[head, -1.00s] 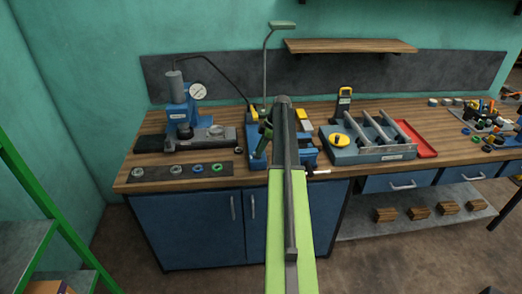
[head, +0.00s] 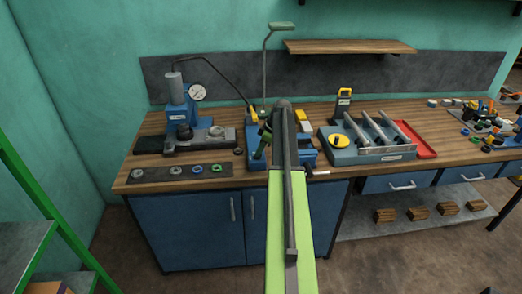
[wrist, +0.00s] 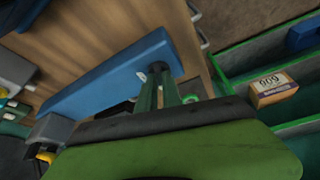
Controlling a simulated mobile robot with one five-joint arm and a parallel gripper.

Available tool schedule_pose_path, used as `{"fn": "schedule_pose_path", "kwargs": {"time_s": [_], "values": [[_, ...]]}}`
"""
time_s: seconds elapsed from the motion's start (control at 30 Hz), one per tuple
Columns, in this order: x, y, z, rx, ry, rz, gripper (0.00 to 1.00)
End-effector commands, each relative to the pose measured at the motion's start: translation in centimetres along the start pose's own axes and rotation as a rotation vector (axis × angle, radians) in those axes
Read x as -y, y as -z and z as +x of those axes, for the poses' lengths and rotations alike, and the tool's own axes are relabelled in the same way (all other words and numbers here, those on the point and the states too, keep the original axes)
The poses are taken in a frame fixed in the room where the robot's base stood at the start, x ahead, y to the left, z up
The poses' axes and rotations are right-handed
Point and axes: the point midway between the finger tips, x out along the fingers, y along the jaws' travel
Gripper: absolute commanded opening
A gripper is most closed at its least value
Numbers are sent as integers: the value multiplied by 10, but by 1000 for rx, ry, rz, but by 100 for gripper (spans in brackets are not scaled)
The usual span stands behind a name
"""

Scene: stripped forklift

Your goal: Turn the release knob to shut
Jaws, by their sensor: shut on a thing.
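My gripper (head: 265,131) is at the left side of a blue unit (head: 308,157) on the bench, partly hidden by my own arm. In the wrist view my green fingers (wrist: 160,76) are close together on a small dark knob (wrist: 158,66) at the end of the blue base (wrist: 105,78). The knob is mostly covered by the fingers, so its turned position cannot be told. In the head view the knob is hidden.
A blue press with a gauge (head: 178,115) stands to the left on the bench, with a mat of rings (head: 203,180) in front. A grey fixture (head: 365,155) and red tray (head: 419,150) are to the right. A green shelf (head: 40,235) stands at left.

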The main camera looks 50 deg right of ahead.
Motion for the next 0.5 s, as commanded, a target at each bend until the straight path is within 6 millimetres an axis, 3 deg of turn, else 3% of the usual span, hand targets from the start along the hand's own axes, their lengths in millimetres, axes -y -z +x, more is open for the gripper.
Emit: {"fn": "schedule_pose_path", "kwargs": {"time_s": [0.5], "values": [[9, 2, 2, 2, -183, 451, 0]]}}
